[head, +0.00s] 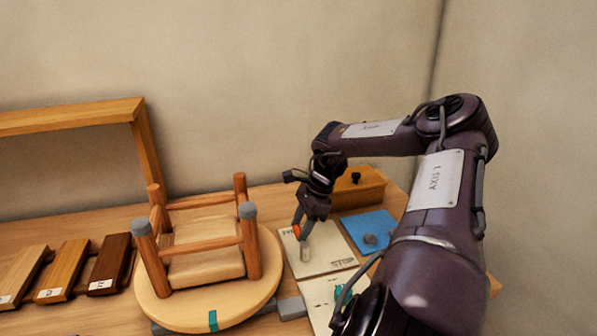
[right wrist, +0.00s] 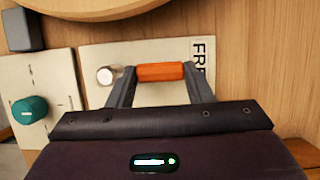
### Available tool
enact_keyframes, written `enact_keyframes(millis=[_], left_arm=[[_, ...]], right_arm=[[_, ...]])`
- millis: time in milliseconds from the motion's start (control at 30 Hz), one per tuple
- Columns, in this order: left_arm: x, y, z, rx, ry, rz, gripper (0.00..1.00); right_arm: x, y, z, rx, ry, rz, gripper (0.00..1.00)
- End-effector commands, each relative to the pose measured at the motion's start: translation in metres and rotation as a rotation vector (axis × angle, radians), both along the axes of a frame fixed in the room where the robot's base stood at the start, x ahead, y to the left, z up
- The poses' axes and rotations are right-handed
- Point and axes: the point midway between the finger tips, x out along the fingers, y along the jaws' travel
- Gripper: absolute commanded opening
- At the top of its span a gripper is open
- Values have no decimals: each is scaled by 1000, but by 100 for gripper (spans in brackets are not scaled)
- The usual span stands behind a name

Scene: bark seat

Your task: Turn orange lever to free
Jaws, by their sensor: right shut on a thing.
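The orange lever (head: 296,231) is on a cream panel (head: 322,262) on the table, right of the upturned stool. My right gripper (head: 301,229) reaches down over the panel and is shut on the lever. In the right wrist view the orange lever (right wrist: 161,72) lies crosswise between the two fingers of my right gripper (right wrist: 161,76). The letters "FRE" show on the panel to the right of the lever, the rest cut off by my gripper. A pale metal cylinder (right wrist: 105,75) stands left of the lever. My left gripper is not in view.
The upturned wooden stool (head: 205,262) stands on a round board (head: 170,314) to the left. A second panel with a teal knob (right wrist: 29,110) is nearby. A blue plate (head: 370,231) and a wooden box (head: 359,190) are beside and behind the panel. Labelled wood samples (head: 66,268) lie far left.

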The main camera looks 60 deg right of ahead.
Motion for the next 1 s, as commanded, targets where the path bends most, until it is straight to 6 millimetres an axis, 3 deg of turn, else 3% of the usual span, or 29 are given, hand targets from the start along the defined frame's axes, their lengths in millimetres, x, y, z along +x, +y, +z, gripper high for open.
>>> enact_keyframes(millis=[133,167,200,567,1000], left_arm=[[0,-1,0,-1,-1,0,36],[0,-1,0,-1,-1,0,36],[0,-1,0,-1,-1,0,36],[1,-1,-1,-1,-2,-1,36],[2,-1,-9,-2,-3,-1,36]], right_arm=[[1,1,1,-2,-6,7,5],[1,1,1,-2,-6,7,50],[1,1,1,-1,-5,7,55],[-1,-2,5,-2,-2,2,55],[-19,-19,65,-3,-2,4,55]])
